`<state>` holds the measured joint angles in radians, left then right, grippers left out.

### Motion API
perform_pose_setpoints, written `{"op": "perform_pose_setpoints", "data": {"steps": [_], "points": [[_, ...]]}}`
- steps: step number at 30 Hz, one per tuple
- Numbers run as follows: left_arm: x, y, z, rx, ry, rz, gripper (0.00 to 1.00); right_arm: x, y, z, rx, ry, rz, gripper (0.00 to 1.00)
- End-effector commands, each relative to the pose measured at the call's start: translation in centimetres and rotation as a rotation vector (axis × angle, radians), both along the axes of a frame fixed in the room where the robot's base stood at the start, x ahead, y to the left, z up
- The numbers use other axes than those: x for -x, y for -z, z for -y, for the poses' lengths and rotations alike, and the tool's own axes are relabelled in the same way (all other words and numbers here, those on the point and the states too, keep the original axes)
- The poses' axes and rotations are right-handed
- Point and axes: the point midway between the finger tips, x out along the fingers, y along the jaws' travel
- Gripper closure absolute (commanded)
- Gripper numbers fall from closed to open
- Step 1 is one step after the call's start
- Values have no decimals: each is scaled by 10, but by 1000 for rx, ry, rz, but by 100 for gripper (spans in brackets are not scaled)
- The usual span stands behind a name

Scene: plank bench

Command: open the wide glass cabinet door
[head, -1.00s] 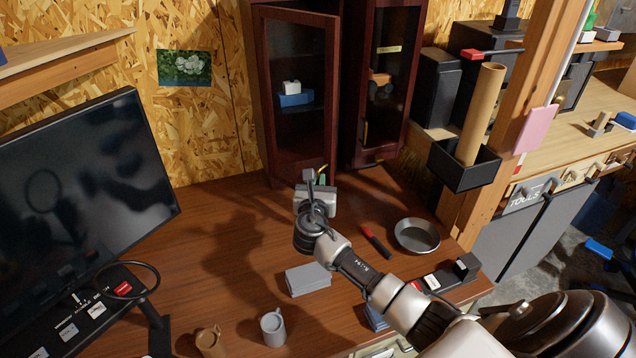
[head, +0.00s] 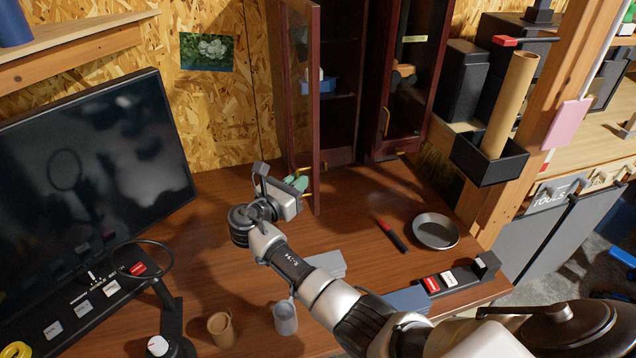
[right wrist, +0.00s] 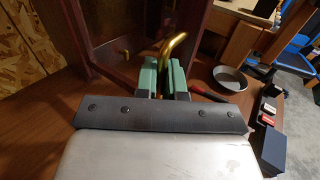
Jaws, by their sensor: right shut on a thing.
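The dark red cabinet (head: 342,125) stands against the back wall. Its left glass door (head: 300,90) stands swung well out toward me, nearly edge-on in the head view, with the inside of the cabinet showing. My right gripper (head: 299,184) is at the lower part of this door. In the right wrist view its green fingers (right wrist: 163,80) are shut on the brass handle (right wrist: 174,46), whose curved upper end sticks out above them. The lower part of the handle is hidden between the fingers. My left gripper is in neither view.
A second glass door (head: 408,75) at the cabinet's right looks shut. A monitor (head: 90,160) stands left of my right arm. A red-and-black tool (head: 392,235), a grey bowl (head: 436,231) and mugs (head: 285,316) sit on the desk.

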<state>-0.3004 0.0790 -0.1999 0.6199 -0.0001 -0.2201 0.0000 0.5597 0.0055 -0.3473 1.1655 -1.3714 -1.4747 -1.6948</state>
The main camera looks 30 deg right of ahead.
Motion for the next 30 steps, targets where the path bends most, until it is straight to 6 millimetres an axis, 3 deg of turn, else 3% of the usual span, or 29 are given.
{"op": "perform_pose_setpoints", "data": {"steps": [3, 12, 30], "points": [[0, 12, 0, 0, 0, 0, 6, -8, 4, -20, 0, 64, -1, 100], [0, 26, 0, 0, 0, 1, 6, -25, 2, -51, 0, 58, 0, 100], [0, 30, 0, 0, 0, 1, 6, -33, 1, -61, -1, 58, 0, 100]]}}
